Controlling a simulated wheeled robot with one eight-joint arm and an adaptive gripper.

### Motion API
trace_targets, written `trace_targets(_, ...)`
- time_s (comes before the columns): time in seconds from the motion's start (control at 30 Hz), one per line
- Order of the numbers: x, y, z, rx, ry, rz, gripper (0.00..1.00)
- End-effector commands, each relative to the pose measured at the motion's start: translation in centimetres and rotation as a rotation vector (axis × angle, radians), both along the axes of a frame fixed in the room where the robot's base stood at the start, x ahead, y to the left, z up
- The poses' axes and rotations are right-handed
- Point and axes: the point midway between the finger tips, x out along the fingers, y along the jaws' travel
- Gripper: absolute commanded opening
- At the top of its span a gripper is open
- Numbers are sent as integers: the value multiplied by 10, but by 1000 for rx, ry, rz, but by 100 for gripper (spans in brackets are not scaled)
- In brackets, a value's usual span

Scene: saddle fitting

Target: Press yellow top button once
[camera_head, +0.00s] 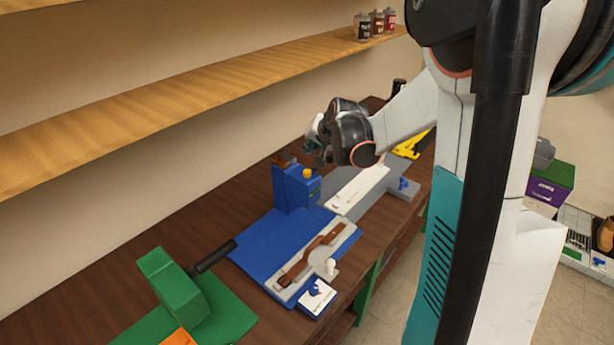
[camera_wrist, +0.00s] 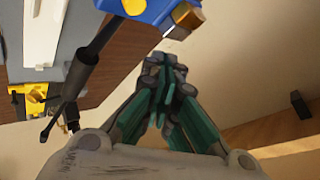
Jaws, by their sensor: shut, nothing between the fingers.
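My gripper (camera_head: 318,143) is above the machine, a little right of and behind the button in the head view. Its green-padded fingers are shut and empty in the wrist view (camera_wrist: 165,65). The fingertips look apart from the button. A brown block (camera_head: 284,159) is on the machine's top beside the button.
A blue base plate with a grey fixture (camera_head: 318,259) holding a brown strap lies in front of the machine. A green machine (camera_head: 172,285) with a black handle stands at lower left. A yellow tool (camera_head: 411,145) lies at the back. A wooden shelf (camera_head: 200,93) runs along the wall above.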

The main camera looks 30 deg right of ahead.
Motion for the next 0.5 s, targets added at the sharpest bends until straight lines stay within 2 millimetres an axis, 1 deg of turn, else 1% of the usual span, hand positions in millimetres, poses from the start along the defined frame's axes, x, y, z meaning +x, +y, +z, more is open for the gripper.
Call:
trace_targets(0.03, 0, 0, -12, 0, 0, 0, 0)
trace_targets(0.23, 0, 0, -38, 0, 0, 0, 0)
trace_targets(0.33, 0, 0, -46, 0, 0, 0, 0)
trace_targets(0.5, 0, 0, -51, 0, 0, 0, 0)
